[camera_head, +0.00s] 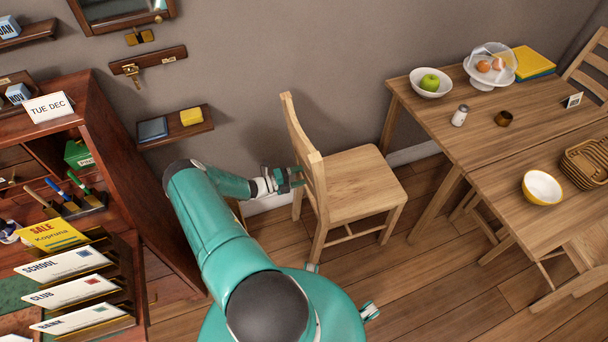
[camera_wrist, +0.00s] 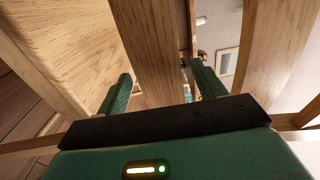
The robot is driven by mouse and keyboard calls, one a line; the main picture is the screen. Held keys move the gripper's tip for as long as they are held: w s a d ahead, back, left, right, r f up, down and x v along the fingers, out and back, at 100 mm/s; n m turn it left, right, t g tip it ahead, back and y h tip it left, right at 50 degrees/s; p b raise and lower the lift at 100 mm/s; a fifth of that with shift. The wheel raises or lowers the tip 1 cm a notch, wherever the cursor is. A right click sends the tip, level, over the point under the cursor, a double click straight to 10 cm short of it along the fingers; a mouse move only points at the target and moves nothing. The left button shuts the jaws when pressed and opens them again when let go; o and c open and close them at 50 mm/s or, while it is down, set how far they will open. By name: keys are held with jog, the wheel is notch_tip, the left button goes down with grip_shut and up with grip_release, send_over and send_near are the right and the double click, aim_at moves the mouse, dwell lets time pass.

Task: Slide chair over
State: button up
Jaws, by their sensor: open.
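The wooden chair (camera_head: 350,186) stands on the floor against the wall side, left of the dining table, with its slatted back toward my arm. My gripper (camera_head: 296,176) is at the chair's back, its fingers reaching to the slats. In the wrist view my gripper (camera_wrist: 160,95) has its two green fingers spread apart, with a slat of the chair back (camera_wrist: 150,45) between them. The seat (camera_wrist: 60,40) shows at the upper left there. Whether the fingers touch the slat cannot be told.
A wooden dining table (camera_head: 455,125) stands right of the chair, with bowls and other tableware on it. A bookcase desk (camera_head: 130,160) with letters is at the left. The wooden floor (camera_head: 420,285) in front of the chair is clear.

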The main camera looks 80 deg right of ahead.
jog(key=shift+x, duration=1)
jog(key=shift+d, duration=0.1)
grip_shut()
